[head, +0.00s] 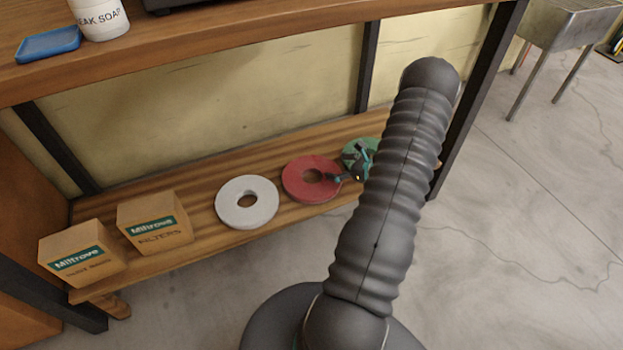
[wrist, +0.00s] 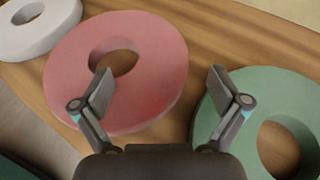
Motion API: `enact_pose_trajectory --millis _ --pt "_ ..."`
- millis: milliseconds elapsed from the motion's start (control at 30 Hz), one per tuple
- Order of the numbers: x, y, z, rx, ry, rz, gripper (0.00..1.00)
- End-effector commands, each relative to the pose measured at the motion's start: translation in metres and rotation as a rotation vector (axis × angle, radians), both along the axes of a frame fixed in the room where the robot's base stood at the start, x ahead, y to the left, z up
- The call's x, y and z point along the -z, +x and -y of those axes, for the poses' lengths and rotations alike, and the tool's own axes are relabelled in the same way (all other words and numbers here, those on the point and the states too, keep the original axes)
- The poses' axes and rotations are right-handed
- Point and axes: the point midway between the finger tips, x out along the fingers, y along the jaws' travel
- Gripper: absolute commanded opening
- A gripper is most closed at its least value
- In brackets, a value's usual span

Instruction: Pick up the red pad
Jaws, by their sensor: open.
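The red pad (head: 309,180) is a thick ring with a round hole, lying flat on the lower wooden shelf between a white pad and a green pad. In the wrist view the red pad (wrist: 150,62) is at upper left of centre. My gripper (wrist: 158,88) is open and empty. In the head view my gripper (head: 345,177) is at the red pad's right edge. Whether it touches the pad I cannot tell.
The white pad (head: 262,205) lies left of the red one. Two cardboard boxes, a front-left one (head: 82,262) and a filters box (head: 152,232), stand further left. The upper shelf (head: 230,58) overhangs, with a dark post (head: 366,66) behind. My arm hides part of the green pad.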

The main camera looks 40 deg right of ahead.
Motion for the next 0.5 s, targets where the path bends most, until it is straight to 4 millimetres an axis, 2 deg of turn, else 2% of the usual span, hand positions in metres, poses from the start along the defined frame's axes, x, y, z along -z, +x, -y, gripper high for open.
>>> enact_pose_trajectory --millis 267,500 --pt "0.006 0.013 -0.004 -0.002 0.001 0.0 0.98" --pt "0.021 0.041 -0.012 -0.003 0.0 0.0 0.98"
